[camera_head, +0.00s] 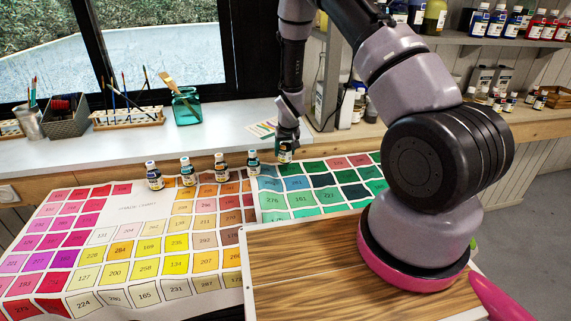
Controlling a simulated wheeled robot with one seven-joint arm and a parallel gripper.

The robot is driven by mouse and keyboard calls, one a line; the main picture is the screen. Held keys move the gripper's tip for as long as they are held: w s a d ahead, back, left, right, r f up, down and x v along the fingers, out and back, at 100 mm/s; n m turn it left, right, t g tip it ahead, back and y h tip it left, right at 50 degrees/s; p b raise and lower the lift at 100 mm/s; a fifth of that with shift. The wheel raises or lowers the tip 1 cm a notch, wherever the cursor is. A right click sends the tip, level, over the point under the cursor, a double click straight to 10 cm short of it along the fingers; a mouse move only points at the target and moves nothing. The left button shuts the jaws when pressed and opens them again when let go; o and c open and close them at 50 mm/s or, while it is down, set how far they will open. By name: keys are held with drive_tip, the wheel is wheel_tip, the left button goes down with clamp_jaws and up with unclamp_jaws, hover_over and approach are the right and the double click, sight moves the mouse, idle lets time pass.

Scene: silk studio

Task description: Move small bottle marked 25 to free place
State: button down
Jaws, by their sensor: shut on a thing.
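My gripper (287,139) points down at the back edge of the colour chart. It is shut on a small bottle (285,152) at the right end of a row of small bottles. The held bottle's label is too small to read, and I cannot tell whether its base touches the chart.
The colour chart (128,213) covers the table, with numbered swatches. A wooden board (310,275) lies in front. On the white counter (70,150) stand a green glass jar (187,106) and a brush rack (127,118). Shelves with bottles (480,20) are at the right.

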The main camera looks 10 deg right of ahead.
sight(285, 162)
drive_tip(key=shift+f, duration=2.45)
drive_tip(key=shift+f, duration=0.1)
drive_tip(key=shift+c, duration=0.6)
unclamp_jaws()
drive_tip(key=shift+a, duration=0.1)
